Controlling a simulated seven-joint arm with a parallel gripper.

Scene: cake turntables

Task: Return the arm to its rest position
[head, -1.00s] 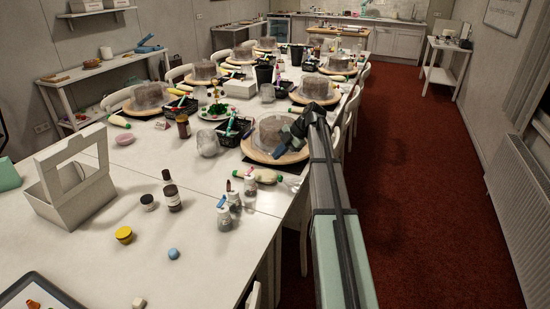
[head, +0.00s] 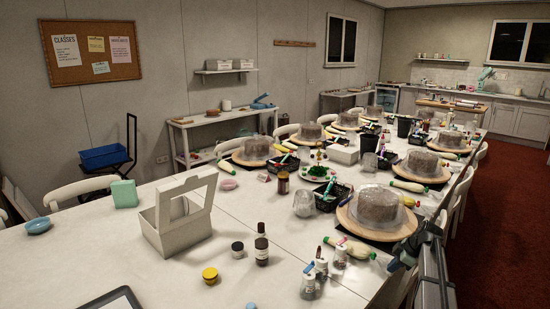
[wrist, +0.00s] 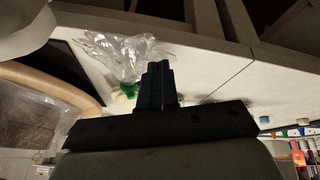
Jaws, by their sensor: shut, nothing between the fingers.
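My gripper (head: 393,264) is at the lower right of the head view, beside the table's right edge and just in front of the nearest cake turntable (head: 352,230). In the wrist view its dark blue fingers (wrist: 155,84) are together and nothing is between them. My arm runs from the gripper down to the bottom right corner of the head view. The turntable carries a brown cake under a clear cover (head: 378,207); its wooden rim also shows in the wrist view (wrist: 52,76). Whether the gripper touches the table edge cannot be told.
A piping bag (head: 349,247) lies close to the gripper; its clear plastic shows in the wrist view (wrist: 112,52). Small bottles (head: 321,262), a black basket (head: 327,197) and a white box (head: 178,222) stand on the table (head: 120,250). Red carpet (head: 492,235) lies open at right.

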